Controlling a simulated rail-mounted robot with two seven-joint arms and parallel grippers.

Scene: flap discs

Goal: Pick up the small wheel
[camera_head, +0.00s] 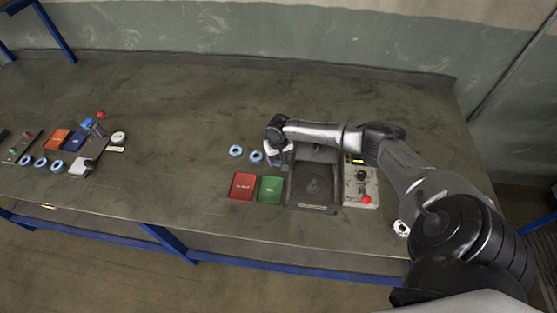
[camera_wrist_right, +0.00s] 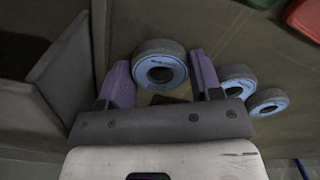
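A wheel (camera_wrist_right: 144,72) with a grey rim, a light blue face and a dark centre hole lies between the fingers of my right gripper (camera_wrist_right: 159,60) in the right wrist view. The purple fingers are apart on either side of it, and I cannot see firm contact. Two more blue-faced wheels (camera_wrist_right: 236,74) (camera_wrist_right: 258,109) lie just right of the right finger. In the head view, my right gripper (camera_head: 279,156) is low over the table and hides the wheel at it. Two wheels (camera_head: 230,152) (camera_head: 251,158) lie to its left. My left gripper is not in view.
A red box (camera_head: 242,187) and a green box (camera_head: 271,190) stand in front of the wheels. A dark tray (camera_head: 312,207) and a control box with a red button (camera_head: 367,199) are to the right. A similar station with blue rings (camera_head: 57,166) is far left. The table between is clear.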

